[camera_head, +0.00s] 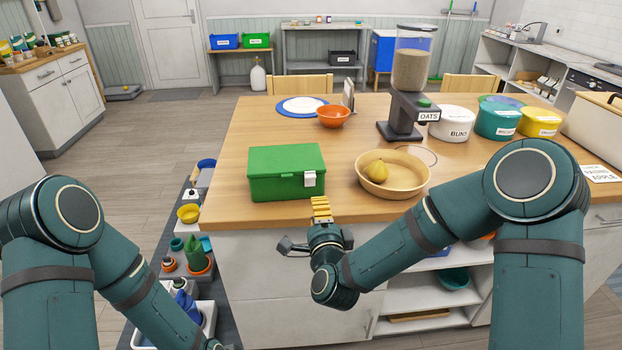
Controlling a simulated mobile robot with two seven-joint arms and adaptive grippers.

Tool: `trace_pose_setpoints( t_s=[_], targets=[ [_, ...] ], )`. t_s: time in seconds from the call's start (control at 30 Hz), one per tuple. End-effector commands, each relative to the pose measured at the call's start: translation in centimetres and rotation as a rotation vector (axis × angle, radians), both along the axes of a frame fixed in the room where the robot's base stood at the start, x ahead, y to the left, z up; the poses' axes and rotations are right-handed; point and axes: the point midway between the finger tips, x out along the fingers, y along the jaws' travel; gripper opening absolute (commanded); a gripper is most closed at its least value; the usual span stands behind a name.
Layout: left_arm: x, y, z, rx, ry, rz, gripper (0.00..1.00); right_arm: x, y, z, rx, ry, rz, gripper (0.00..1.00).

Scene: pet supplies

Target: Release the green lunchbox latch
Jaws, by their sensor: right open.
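The green lunchbox (286,174) sits closed on the near left part of the wooden table. Its white latch (309,179) is on the front face, near the right corner, and looks shut against the box. My right gripper (316,240) is open and appears empty, in front of the table edge, below and slightly right of the latch and apart from it. My left arm comes in at the lower left; its gripper is out of the frame.
A small yellow ridged piece (321,208) shows just above my right gripper; I cannot tell if they touch. A tan bowl (393,174) with a yellow pear-shaped thing stands right of the lunchbox. An orange bowl (333,116) and the oats dispenser (405,110) stand behind.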

Motion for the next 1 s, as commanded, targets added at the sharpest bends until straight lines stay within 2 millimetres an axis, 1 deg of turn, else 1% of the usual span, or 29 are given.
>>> trace_pose_setpoints(
  t_s=[0.17,0.5,0.63,0.8,1.0],
  targets=[
    [0.0,0.0,-0.1,0.0,0.0,-0.001,0.47,2.1,0.0,0.0,0.006,-0.005,-0.006,0.34],
    [0.1,0.0,-0.4,0.0,-0.002,0.0,0.47,8.7,0.4,0.0,0.004,-0.004,-0.003,0.34],
    [0.1,0.0,-0.6,0.0,-0.003,0.0,0.47,10.9,0.5,0.0,0.003,-0.004,-0.003,0.34],
    [0.1,0.0,-0.7,0.0,-0.003,0.0,0.47,12.7,0.6,0.0,0.002,-0.003,-0.002,0.34],
    [0.2,0.0,-0.7,0.001,-0.004,0.0,0.47,13.5,0.6,0.0,0.002,-0.002,-0.001,0.34]
  ],
)
